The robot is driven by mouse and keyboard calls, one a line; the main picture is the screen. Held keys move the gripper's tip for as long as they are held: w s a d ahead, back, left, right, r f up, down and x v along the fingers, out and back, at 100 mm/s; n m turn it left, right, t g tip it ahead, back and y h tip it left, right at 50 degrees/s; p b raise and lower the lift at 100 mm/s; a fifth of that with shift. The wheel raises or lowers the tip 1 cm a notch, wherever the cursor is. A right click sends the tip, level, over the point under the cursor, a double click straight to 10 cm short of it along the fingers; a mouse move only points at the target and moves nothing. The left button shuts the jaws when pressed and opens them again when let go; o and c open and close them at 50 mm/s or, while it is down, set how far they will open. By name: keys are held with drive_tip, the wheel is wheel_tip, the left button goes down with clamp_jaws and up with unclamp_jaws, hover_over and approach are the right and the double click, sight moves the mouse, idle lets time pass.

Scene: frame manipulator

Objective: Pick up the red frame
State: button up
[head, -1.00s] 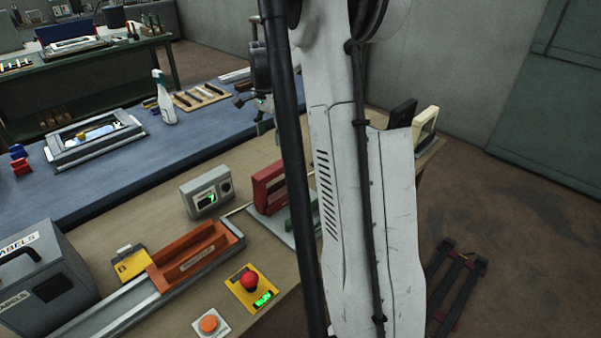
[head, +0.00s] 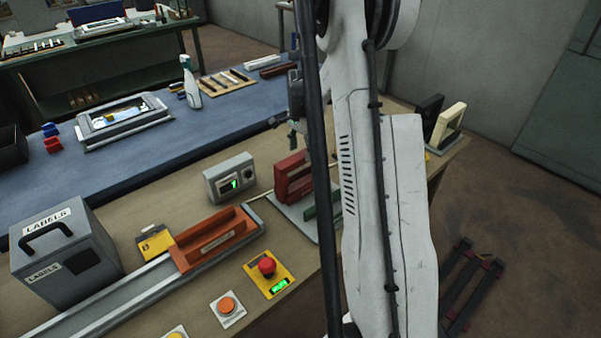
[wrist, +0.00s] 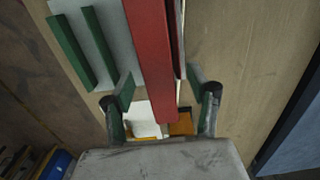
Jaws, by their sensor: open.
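The red frame (head: 291,179) stands upright on a light grey base plate with green rails (wrist: 70,50), on the near wooden bench. In the wrist view the red frame (wrist: 150,50) runs down the middle, seen from above. My gripper (wrist: 160,88) is open, one finger to each side of the red frame. I cannot tell whether either finger touches it. In the head view my gripper (head: 293,138) shows just above and behind the red frame, and my arm partly hides the frame's right side.
A grey box with a green display (head: 230,180) stands left of the red frame. An orange block (head: 214,240) sits on a rail in front. A black frame (head: 424,118) and a cream frame (head: 449,122) stand to the right. A grey LABELS box (head: 62,255) is at left.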

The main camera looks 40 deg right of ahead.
sight(301, 155)
drive_tip(key=shift+s+a+f+p, duration=0.1)
drive_tip(key=shift+a+f+p, duration=0.1)
drive_tip(key=shift+f, duration=0.8)
drive_tip(key=shift+s+a+f+p, duration=0.1)
drive_tip(key=shift+f+p, duration=0.05)
drive_tip(key=shift+f, duration=0.8)
clamp_jaws()
